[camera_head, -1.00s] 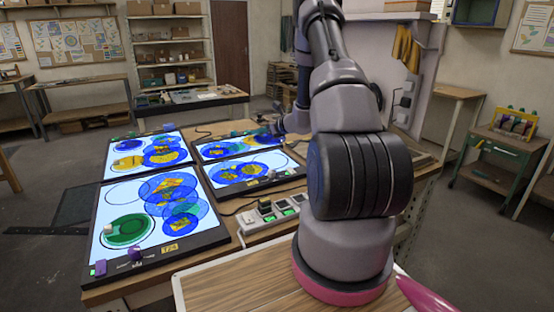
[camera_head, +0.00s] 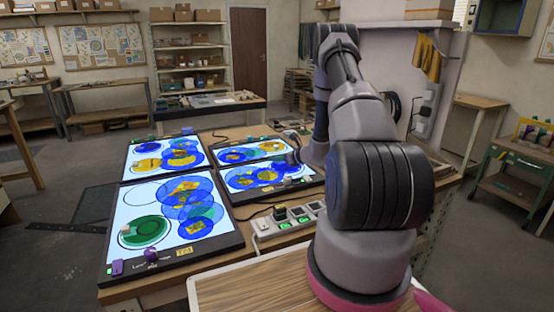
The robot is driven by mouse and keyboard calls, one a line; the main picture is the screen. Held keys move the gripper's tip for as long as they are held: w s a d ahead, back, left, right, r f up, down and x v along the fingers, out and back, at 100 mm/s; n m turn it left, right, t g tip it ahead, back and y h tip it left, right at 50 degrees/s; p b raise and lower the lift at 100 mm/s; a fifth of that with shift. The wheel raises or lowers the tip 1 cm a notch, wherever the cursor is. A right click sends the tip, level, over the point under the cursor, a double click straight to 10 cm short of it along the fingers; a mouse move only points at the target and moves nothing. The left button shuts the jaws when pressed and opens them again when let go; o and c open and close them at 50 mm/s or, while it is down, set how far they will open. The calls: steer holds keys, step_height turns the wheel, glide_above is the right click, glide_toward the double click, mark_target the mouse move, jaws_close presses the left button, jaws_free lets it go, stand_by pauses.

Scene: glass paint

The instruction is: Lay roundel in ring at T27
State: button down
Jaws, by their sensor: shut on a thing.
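My gripper (camera_head: 293,157) is small and dark at the far end of my arm, low over the right-hand light panels. It is shut, but its fingertips and the roundel in them are too small and partly hidden to make out. Four-sided lit panels lie on the bench: a front left panel (camera_head: 130,212), a back left panel (camera_head: 136,154), a back right panel (camera_head: 229,147) and a front right panel (camera_head: 238,196). They carry drawn rings and overlapping blue, yellow and green roundels. The front left panel bears a yellow tag (camera_head: 183,252); I cannot read a T27 tag anywhere.
A row of grey boxes with green lights (camera_head: 285,222) stands right of the front left panel. A purple knob (camera_head: 151,255) sits on that panel's front edge. A green roundel (camera_head: 143,232) lies on it. A green trolley (camera_head: 519,165) stands far right. My arm covers the bench's right part.

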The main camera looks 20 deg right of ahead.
steer(key=c, duration=0.7)
jaws_free()
steer(key=shift+f, duration=0.1)
